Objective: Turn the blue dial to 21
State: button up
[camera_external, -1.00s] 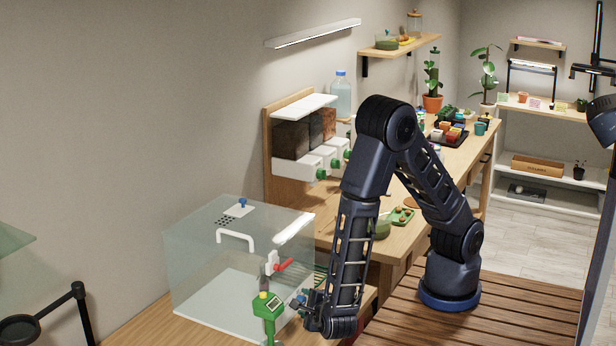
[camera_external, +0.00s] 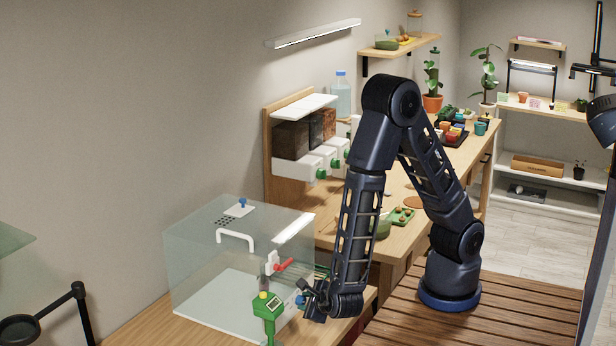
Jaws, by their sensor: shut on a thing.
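The dial's scale and number are too small to read. A second blue knob (camera_external: 242,202) is on the tank's lid, apart from my gripper.
A green device (camera_external: 267,304) with a small display stands just left of my gripper. A red-handled valve (camera_external: 284,265) is just above. A white handle (camera_external: 235,238) is on the tank. A wooden bench (camera_external: 400,235) with pots and trays lies behind my arm.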

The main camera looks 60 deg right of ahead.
jog(key=y, duration=0.1)
jog(key=m+y, duration=0.2)
jog(key=shift+d+r+g+y, duration=0.25)
jog(key=shift+g+y, duration=0.05)
jog(key=shift+m, duration=0.3)
dwell(0.3)
jog(key=o, duration=1)
jog(key=v, duration=1)
jog(key=shift+s+d+r, duration=0.1)
jog(key=shift+s+r, duration=0.2)
